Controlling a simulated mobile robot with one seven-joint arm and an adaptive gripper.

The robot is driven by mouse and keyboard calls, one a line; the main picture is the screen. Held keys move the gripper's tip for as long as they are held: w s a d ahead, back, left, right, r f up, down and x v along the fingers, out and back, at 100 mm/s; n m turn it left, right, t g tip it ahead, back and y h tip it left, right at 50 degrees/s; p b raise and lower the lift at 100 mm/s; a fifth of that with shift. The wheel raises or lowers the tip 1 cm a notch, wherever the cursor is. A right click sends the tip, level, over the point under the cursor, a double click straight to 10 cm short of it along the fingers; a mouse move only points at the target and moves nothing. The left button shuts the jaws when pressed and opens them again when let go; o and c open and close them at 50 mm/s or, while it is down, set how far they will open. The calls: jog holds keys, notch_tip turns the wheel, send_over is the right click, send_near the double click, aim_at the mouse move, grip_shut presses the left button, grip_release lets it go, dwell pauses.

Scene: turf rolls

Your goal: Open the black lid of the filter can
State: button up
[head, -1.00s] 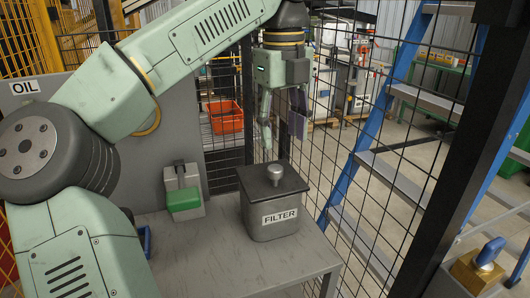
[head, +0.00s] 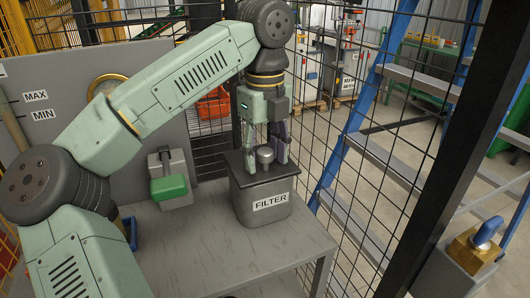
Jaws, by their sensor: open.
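The filter can (head: 262,205) is a grey box with a white FILTER label, standing on the grey table. Its black lid (head: 284,171) lies flat on top, with a round metal knob (head: 265,156) in the middle. My gripper (head: 265,158) points down from above, its fingers apart on either side of the knob. The fingertips are close to the lid. I cannot tell whether they touch the knob or the lid.
A grey box with a green handle (head: 168,188) stands left of the can. The grey table (head: 190,245) is clear in front. Black wire fencing (head: 345,200) runs close behind and right of the can. A brass padlock-like block (head: 476,250) sits at the lower right.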

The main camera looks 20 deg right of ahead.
jog(key=shift+f, duration=0.1)
jog(key=shift+c, duration=0.4)
grip_shut()
dwell(0.5)
